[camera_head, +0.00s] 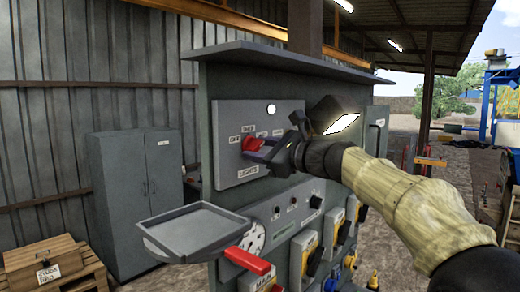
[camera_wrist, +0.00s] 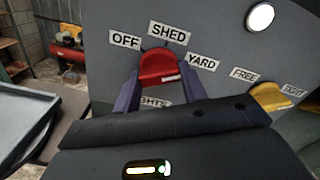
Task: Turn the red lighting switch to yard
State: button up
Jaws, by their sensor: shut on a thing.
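The red lighting switch (camera_head: 252,144) is on the grey upper plate of the control panel. It also shows in the wrist view (camera_wrist: 160,65), below the labels OFF (camera_wrist: 125,40), SHED (camera_wrist: 168,33) and YARD (camera_wrist: 202,62). Its top lies nearest SHED, but its exact pointing is hard to tell. My gripper (camera_head: 272,150) reaches in from the right. In the wrist view, its two fingers (camera_wrist: 160,78) stand either side of the red knob and are shut on it. The LIGHTS label below is partly hidden by my gripper.
A yellow switch (camera_wrist: 272,97) with FREE and TIGHT labels sits to the right, close to my gripper's body. A round white lamp (camera_wrist: 261,17) is above. A grey tray (camera_head: 192,228) juts out below left, beside a red lever (camera_head: 248,261). Several yellow-plated switches line the lower panel.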

jog(key=shift+f, duration=0.2)
jog(key=o, duration=1)
jog(key=shift+r, duration=0.1)
jog(key=shift+d, duration=0.1)
jog(key=b+v, duration=0.7)
jog(key=v, duration=1)
jog(key=shift+s+d, duration=0.1)
jog(key=shift+s, duration=0.05)
